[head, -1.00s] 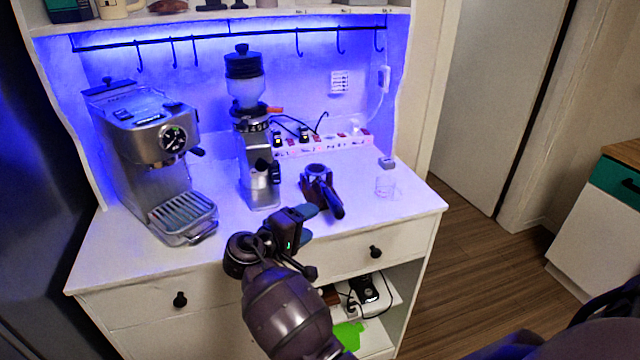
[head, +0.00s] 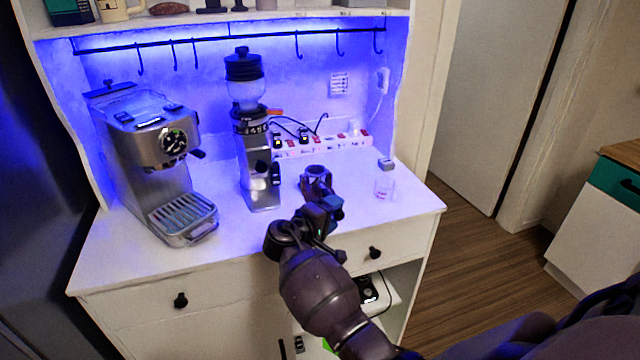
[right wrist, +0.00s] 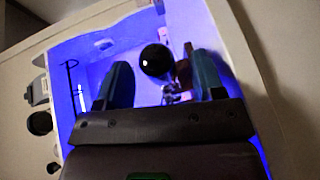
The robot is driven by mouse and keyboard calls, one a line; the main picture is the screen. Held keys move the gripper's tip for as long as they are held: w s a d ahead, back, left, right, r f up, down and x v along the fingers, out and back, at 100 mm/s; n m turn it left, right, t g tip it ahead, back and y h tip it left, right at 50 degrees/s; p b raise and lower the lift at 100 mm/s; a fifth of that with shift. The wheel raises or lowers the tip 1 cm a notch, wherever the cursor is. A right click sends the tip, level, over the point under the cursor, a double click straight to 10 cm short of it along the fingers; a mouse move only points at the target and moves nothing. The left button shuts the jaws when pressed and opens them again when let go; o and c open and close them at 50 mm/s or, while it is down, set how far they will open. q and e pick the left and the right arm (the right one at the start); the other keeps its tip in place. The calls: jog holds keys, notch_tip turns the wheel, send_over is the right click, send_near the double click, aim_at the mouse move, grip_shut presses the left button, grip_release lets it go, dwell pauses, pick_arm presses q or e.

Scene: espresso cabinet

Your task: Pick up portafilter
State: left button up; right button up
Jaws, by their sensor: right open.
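The portafilter (head: 317,172) rests on the white counter, right of the grinder. That gripper is open at the handle side of the portafilter, over the counter's front part. In the right wrist view, the round black handle end (right wrist: 156,60) appears in the gap between the two teal fingers of my right gripper (right wrist: 160,80). I cannot tell whether a finger touches it. My left gripper is not in view.
The grinder (head: 256,150) and the espresso machine (head: 155,165) stand to the left. A small clear glass (head: 384,187) stands close on the right. A power strip (head: 320,145) with cables runs along the back.

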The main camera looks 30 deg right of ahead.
grip_shut()
jog(key=shift+r, duration=0.15)
